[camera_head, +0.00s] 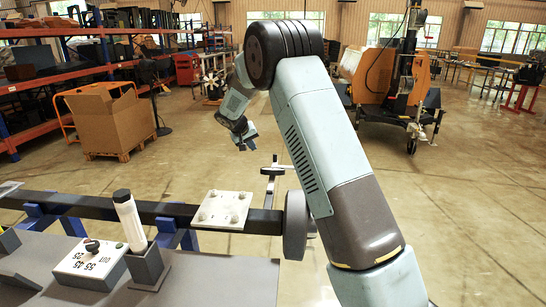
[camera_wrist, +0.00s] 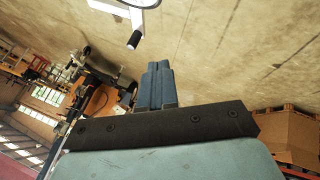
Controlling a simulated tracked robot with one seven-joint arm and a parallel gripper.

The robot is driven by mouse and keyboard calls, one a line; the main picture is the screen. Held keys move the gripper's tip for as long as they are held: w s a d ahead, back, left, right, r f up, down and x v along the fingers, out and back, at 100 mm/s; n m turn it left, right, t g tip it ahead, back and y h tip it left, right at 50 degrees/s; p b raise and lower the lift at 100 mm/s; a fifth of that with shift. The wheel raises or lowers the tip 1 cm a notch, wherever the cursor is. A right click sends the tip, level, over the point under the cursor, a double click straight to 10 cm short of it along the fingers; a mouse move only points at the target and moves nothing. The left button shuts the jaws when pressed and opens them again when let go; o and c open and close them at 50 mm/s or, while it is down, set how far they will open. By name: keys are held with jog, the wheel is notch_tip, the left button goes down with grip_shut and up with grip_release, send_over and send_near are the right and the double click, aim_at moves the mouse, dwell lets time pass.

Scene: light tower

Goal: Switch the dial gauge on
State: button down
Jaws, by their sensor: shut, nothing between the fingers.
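What may be the dial gauge is a box (camera_head: 92,265) at the lower left of the head view. It has a white top with a black knob (camera_head: 92,244) and printed marks such as 25, 35, 45 and OUT, upside down to me. I cannot tell whether it is on or off. My gripper (camera_head: 245,137) hangs beyond the black beam, over the floor, well apart from the box and up to its right. In the wrist view my gripper's fingers (camera_wrist: 157,68) are together with nothing between them. The box does not clearly show in the wrist view.
A white cylinder with a black cap (camera_head: 129,219) stands beside the box. A black beam (camera_head: 150,209) carries a pale plate (camera_head: 222,210) with bolts. An orange machine (camera_head: 375,78) stands at the back right; shelves (camera_head: 60,80) and a cardboard box (camera_head: 110,118) at left. Open floor lies between.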

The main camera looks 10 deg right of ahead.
jog(key=shift+w+f, duration=0.1)
jog(key=shift+f, duration=0.05)
jog(key=w+d+f, duration=0.5)
jog(key=d+f, duration=0.2)
jog(key=d, duration=0.1)
jog(key=shift+f, duration=0.4)
dwell(0.3)
